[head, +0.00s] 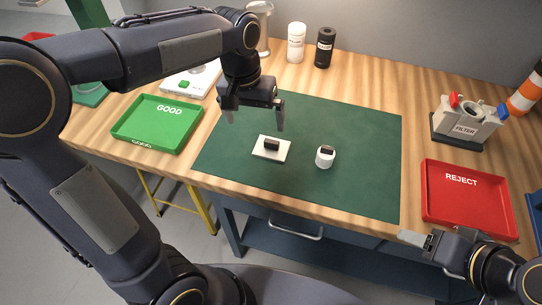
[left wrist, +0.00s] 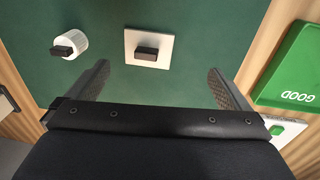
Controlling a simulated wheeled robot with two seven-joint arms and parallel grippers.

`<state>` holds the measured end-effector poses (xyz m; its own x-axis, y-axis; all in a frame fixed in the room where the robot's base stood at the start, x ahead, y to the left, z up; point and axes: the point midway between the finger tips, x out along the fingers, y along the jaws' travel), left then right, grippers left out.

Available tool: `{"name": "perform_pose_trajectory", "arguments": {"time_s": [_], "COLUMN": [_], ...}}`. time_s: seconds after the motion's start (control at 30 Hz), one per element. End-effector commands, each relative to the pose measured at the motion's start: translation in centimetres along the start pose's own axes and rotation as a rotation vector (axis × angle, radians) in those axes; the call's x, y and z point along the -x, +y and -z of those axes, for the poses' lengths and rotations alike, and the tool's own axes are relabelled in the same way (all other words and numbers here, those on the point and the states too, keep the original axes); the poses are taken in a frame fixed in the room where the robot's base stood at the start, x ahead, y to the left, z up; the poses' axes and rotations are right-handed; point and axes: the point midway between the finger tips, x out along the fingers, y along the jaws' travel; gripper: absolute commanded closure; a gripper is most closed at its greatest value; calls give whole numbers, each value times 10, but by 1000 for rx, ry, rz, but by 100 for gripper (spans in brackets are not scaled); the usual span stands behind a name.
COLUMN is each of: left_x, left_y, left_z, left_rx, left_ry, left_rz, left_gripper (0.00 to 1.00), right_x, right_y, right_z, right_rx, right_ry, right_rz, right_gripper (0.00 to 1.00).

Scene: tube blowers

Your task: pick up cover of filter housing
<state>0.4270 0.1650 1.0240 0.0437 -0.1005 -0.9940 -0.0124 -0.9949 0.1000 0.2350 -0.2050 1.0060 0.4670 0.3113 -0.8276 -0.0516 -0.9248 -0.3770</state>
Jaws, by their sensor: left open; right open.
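A flat white square plate with a black block handle, which looks like the cover (head: 262,152), lies on the green mat (head: 350,120). The cover also shows in the left wrist view (left wrist: 133,54), ahead of and between the fingertips. A white round cap with a black tab (head: 325,158) stands on the mat to its right. The filter housing (head: 466,124), grey and marked FILTER, stands at the right. My left gripper (head: 254,120) is open and empty above the mat, just behind the cover. My right gripper (head: 420,240) is open near the table's front right edge.
A green GOOD tray (head: 158,124) is left of the mat and a red REJECT tray (head: 468,198) is right of it. A white bottle (head: 296,43) and a black bottle (head: 324,48) stand at the back. The mat's right part is clear.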

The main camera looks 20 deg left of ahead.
Motion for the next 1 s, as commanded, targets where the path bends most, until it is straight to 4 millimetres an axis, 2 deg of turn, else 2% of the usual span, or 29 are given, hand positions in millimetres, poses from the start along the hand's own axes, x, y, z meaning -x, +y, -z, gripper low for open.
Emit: {"name": "perform_pose_trajectory", "arguments": {"time_s": [0.03, 0.23, 0.57, 0.8, 1.0], "left_x": [-19, -40, -75, -109, -116], "left_y": [9, 23, 22, 21, 21], "left_z": [12, 31, 29, 25, 25], "left_rx": [-13, -24, -24, -23, -24], "left_ry": [-19, -47, -51, -49, -47], "left_rz": [32, 96, 101, 101, 99], "left_gripper": [0, 0, 0, 0, 0], "right_x": [-10, -16, -15, -14, -15], "right_y": [4, 7, 7, 7, 7], "right_z": [-5, -8, -8, -7, -7], "right_rx": [0, 0, 0, 0, 0], "right_ry": [0, 0, 1, 0, 0], "right_rz": [0, 0, 0, 0, 0], "right_gripper": [41, 41, 41, 41, 41]}}
